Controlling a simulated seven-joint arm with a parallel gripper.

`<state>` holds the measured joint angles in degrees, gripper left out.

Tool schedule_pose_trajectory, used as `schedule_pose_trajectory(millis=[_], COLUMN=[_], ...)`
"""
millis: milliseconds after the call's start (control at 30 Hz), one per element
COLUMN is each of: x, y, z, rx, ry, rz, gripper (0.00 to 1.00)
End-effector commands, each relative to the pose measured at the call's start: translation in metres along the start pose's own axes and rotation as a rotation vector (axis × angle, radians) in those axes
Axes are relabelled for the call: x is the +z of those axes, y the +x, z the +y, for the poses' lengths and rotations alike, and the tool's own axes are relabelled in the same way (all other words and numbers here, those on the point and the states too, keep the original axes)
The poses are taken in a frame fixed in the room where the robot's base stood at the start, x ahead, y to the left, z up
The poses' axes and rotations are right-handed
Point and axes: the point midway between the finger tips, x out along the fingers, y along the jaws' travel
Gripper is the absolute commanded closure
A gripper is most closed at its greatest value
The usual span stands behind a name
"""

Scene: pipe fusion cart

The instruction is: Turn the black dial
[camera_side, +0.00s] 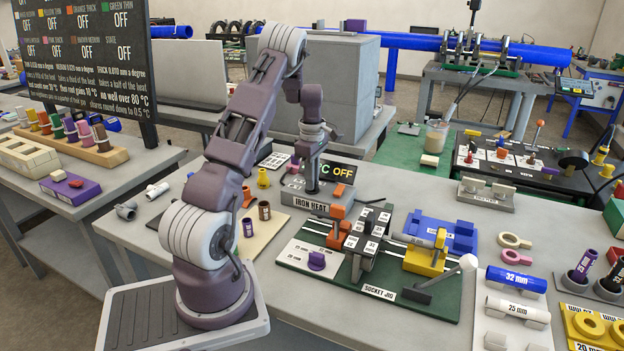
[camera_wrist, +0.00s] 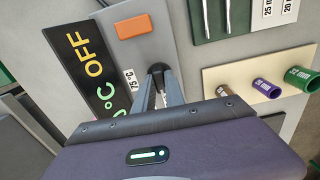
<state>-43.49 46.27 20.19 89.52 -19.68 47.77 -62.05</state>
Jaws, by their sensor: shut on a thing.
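The black dial (camera_wrist: 158,68) sits on the grey iron-heat box (camera_wrist: 180,50), beside a "75 °C" label in the wrist view. My gripper (camera_wrist: 160,88) is shut on the dial, its two fingers converging at the dial's sides. In the side view my gripper (camera_side: 311,186) points straight down at the top of the box marked "IRON HEAT" (camera_side: 305,205), and the dial is hidden there. The display (camera_wrist: 92,62) on the box reads "OFF"; it also shows in the side view (camera_side: 338,171).
An orange block (camera_wrist: 143,26) lies on the box near the dial. A beige board (camera_wrist: 225,78) with brown, purple and green tubes stands close by. The green socket jig (camera_side: 380,297), with clamps and levers, is right of the box in the side view.

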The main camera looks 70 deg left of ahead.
Motion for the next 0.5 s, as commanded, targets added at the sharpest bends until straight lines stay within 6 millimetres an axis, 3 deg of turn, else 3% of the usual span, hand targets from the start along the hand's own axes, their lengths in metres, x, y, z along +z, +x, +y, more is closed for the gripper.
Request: schedule_pose_trajectory(millis=[500], x=[0.0000], y=[-0.0010], z=[0.0003], rx=[0.001], ry=[0.391], rz=[0.001], gripper=[1.00])
